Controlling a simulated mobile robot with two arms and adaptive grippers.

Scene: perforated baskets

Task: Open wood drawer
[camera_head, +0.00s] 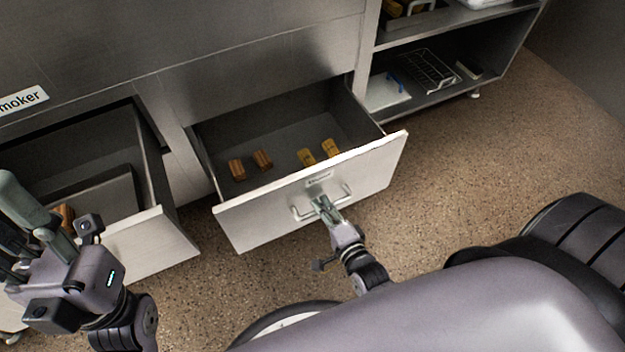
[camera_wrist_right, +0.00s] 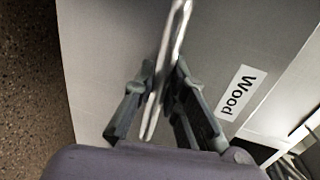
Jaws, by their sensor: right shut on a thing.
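The wood drawer (camera_head: 383,160) stands pulled out from the metal cabinet in the head view, with several brown and yellow blocks inside. Its front carries a "Wood" label (camera_wrist_right: 236,93), readable in the right wrist view. My right gripper (camera_head: 322,205) is shut on the drawer's metal handle (camera_head: 345,191). In the right wrist view the handle (camera_wrist_right: 168,62) runs between the fingers of the right gripper (camera_wrist_right: 163,85). My left gripper (camera_head: 28,225) is at the left edge of the head view, over the left drawer; its fingers point up and whether they are open is unclear.
Another drawer (camera_head: 160,232) at the left is also open, with a dark box inside and a brown piece partly hidden by my left gripper. An open shelf (camera_head: 440,88) with a wire rack stands at upper right. The speckled floor (camera_head: 480,150) at the right is clear.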

